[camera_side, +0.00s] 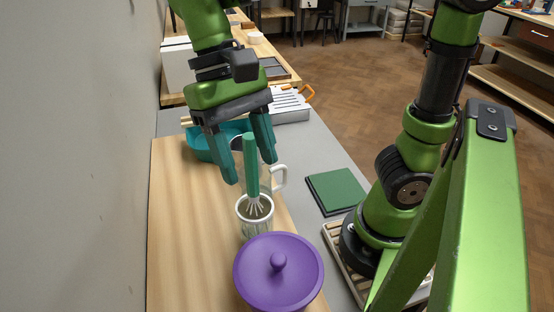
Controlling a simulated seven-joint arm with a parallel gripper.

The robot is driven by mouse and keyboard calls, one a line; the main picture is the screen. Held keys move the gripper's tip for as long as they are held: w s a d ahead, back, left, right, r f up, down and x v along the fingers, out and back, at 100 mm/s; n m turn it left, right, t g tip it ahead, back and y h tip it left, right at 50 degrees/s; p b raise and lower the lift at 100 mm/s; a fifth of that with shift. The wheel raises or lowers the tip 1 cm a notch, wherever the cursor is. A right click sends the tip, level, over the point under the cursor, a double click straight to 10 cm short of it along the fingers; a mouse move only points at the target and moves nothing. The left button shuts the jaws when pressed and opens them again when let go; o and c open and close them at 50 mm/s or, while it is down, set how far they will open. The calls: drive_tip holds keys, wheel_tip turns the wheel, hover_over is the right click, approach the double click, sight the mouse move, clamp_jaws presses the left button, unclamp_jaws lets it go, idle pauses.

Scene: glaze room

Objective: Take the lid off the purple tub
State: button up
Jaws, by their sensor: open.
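The purple tub (264,301) stands at the front of the wooden board, its lower part cut off by the picture's bottom edge. Its round purple lid (296,257) with a ball knob (278,261) sits on top. My gripper (249,172) is open, fingers pointing down, behind the tub and above it. A whisk with a green handle (251,165) stands in a white cup (243,217) just behind the tub. The handle shows between my fingers in the picture; whether it lies between them in depth I cannot tell.
A white mug (280,178) stands behind the cup. A teal bowl (199,147) sits farther back, partly hidden by my gripper. A dark green square pad (336,190) lies to the right on the grey table (316,151). The wooden board (183,235) is clear left of the tub.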

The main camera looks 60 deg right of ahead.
sight(278, 258)
drive_tip(key=x, duration=1.6)
drive_tip(key=shift+a+f, duration=0.1)
drive_tip(key=shift+f, duration=0.1)
clamp_jaws()
drive_tip(key=shift+r, duration=0.1)
